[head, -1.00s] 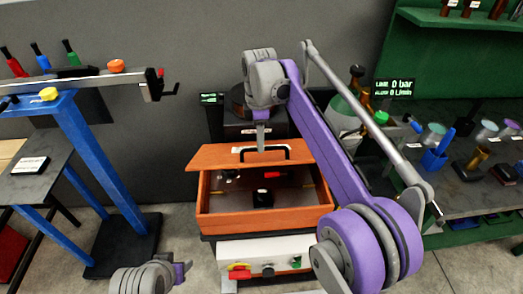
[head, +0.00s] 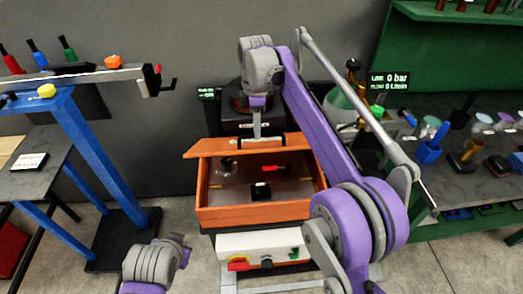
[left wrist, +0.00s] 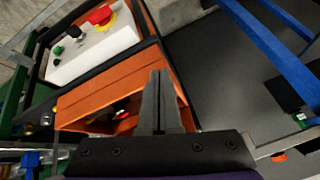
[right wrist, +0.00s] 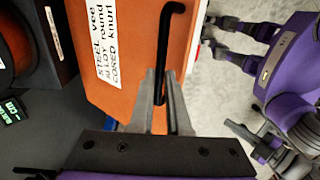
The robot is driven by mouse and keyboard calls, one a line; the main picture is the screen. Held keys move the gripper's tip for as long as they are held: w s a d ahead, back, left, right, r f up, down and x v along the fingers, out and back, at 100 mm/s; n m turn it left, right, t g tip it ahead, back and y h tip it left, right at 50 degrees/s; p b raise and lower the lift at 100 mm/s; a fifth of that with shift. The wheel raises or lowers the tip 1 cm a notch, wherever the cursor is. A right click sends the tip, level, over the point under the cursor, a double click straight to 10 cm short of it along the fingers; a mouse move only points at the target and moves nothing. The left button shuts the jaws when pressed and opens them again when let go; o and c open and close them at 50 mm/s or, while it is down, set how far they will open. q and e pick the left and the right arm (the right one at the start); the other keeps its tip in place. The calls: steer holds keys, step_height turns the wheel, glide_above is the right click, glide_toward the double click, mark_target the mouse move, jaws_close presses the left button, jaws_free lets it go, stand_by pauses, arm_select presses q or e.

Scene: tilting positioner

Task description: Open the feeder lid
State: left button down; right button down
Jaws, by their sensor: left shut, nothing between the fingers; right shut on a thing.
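The orange feeder lid (head: 212,148) stands raised at the back of the orange feeder box (head: 250,216), whose inside shows. My right gripper (head: 257,134) is shut on the lid's black bar handle. In the right wrist view the handle (right wrist: 163,50) runs between my right fingers (right wrist: 165,90), beside a white label on the lid (right wrist: 130,90). My left gripper (head: 186,250) is low, in front and left of the box, away from the lid. In the left wrist view its fingers (left wrist: 160,90) are together and empty, with the box (left wrist: 115,95) beyond.
Inside the box lie a black block (head: 261,190) and a red item (head: 273,168). A white control panel (head: 262,245) is below its front. A blue stand (head: 95,155) is at left and a green bench (head: 470,180) at right. Floor between stand and box is free.

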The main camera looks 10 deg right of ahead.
steer(key=shift+w+f, duration=0.15)
steer(key=shift+w, duration=0.15)
arm_select(q)
steer(key=w+d+r+m+t, duration=0.2)
steer(key=d+m, duration=0.6)
steer(key=m, duration=0.3)
steer(key=w+d+r+m+t, duration=0.3)
steer(key=d+m, duration=0.4)
steer(key=m, duration=0.3)
steer(key=w+d+r+m+t, duration=0.2)
steer(key=d+m, duration=0.6)
steer(key=m, duration=0.3)
steer(key=w, duration=1.1)
steer(key=shift+w+a+h, duration=0.25)
steer(key=shift+w+h, duration=0.05)
steer(key=shift+w, duration=0.05)
steer(key=shift+r, duration=0.1)
